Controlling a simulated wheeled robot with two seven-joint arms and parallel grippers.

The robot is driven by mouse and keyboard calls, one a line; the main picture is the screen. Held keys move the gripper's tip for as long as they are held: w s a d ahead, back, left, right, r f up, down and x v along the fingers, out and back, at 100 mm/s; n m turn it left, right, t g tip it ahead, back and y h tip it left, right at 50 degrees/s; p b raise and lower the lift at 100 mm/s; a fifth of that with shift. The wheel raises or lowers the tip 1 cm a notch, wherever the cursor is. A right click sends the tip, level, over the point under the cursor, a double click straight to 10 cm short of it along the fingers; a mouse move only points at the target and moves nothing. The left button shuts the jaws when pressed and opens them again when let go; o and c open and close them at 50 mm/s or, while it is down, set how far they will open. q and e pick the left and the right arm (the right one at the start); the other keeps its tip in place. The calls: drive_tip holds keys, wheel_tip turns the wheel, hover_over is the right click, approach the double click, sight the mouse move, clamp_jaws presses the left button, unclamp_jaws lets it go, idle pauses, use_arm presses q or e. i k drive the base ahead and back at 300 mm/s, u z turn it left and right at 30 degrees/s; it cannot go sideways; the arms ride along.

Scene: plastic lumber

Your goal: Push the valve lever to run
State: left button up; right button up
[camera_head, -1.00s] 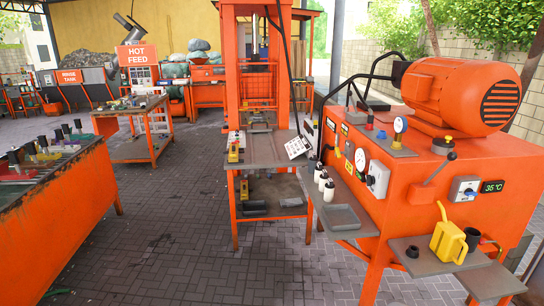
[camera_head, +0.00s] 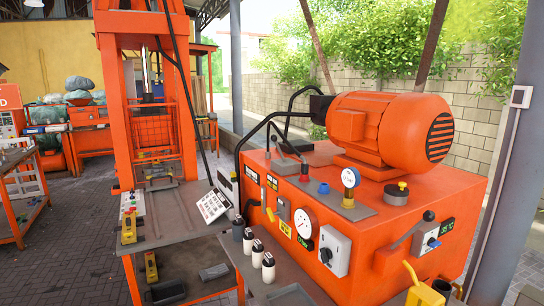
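A grey lever with a black ball knob (camera_head: 411,229) slants up to the right from the front of the orange hydraulic unit (camera_head: 372,236). A dark upright lever (camera_head: 287,143) stands on top of the unit at its back left, close to black hoses. No label reading "run" can be made out, and I cannot tell which lever is the valve lever. Neither of my grippers is in view.
An orange motor (camera_head: 385,130) sits on the unit. Gauges and a grey switch box (camera_head: 335,251) are on its front side. White-capped bottles (camera_head: 257,253) stand on a shelf at front. An orange press frame (camera_head: 113,105) stands left; a grey post (camera_head: 500,170) is at right.

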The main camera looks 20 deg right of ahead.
sight(274, 138)
drive_tip(key=u, duration=0.35)
drive_tip(key=i, duration=2.45)
drive_tip(key=z, duration=3.05)
